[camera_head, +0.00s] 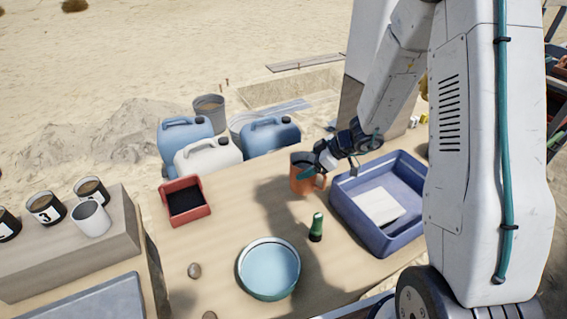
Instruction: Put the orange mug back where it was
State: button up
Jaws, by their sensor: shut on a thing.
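The orange mug (303,181) is near the back edge of the wooden table, left of the blue tray. It looks upright, with its handle toward the right. My gripper (318,168) is shut on the mug at its right side, near the rim and handle. My gripper hides part of the mug's right side. I cannot tell whether the mug's base touches the table.
A blue tray (340,203) holding a pale flat block stands right of the mug. A green bottle (316,228), a round blue dish (268,290) and a red bin (167,188) share the table (226,226). Several mugs stand on a wooden block (112,240) at left.

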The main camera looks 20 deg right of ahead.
jog(key=w+a+f, duration=0.1)
jog(key=w+f, duration=0.1)
jog(key=w, duration=0.5)
jog(key=w+a+f, duration=0.1)
jog(key=w+f, duration=0.1)
jog(key=w, duration=0.5)
jog(key=shift+w+a+f, duration=0.2)
jog(key=shift+a+f, duration=0.1)
jog(key=shift+f, duration=0.1)
jog(key=shift+f, duration=0.1)
jog(key=shift+f, duration=0.15)
jog(key=o, duration=1)
